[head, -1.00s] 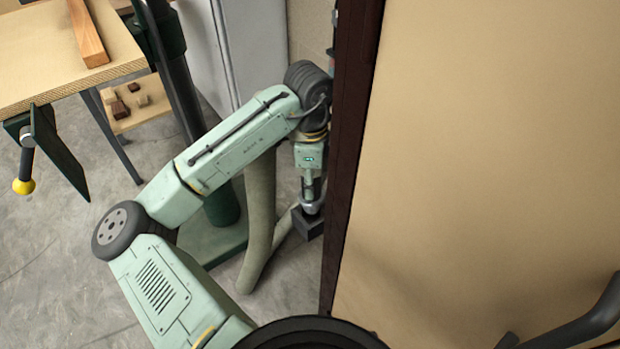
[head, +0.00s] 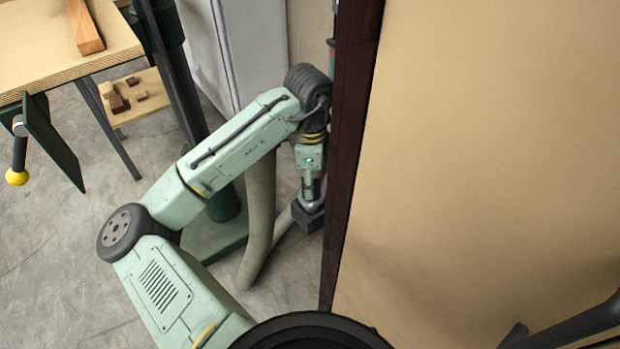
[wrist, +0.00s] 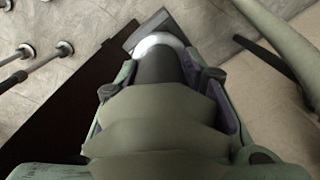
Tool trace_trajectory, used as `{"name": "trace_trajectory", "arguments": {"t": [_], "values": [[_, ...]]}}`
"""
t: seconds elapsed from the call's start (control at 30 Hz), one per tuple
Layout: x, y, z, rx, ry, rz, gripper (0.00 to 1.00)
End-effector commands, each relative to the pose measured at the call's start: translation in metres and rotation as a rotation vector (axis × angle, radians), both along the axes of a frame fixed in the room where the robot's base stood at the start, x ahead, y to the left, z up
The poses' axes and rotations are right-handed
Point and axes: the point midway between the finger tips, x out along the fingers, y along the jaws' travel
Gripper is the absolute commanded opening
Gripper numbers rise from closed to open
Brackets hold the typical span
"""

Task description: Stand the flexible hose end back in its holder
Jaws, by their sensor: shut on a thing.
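My gripper (head: 311,188) points down beside the dark-edged panel, its fingers shut around the hose end. The wrist view shows the hose end as a dark tube (wrist: 158,66) between the fingers, with a bright silver collar beyond. A dark square block (head: 308,218) sits below the collar. I cannot tell whether this block is the hose's nozzle or part of the holder. The pale flexible hose (head: 258,215) hangs behind my arm, bends near the floor and rises towards the collar. I cannot clearly make out the holder; the panel hides what lies to the right.
The large tan panel (head: 480,150) with its dark brown edge (head: 348,130) stands very close to the right of my gripper. A green stand base (head: 212,243) lies left of the hose. A workbench (head: 45,75) is at upper left. Grey floor is clear at lower left.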

Motion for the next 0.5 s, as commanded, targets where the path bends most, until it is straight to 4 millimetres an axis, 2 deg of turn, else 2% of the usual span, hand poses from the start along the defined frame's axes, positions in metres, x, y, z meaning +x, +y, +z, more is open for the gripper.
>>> {"name": "trace_trajectory", "arguments": {"t": [0.27, 0.5], "values": [[0.0, 0.0, -0.001, -0.001, 0.0, 0.0, 0.13], [0.0, 0.0, -0.012, -0.001, 0.0, 0.0, 0.13]]}}
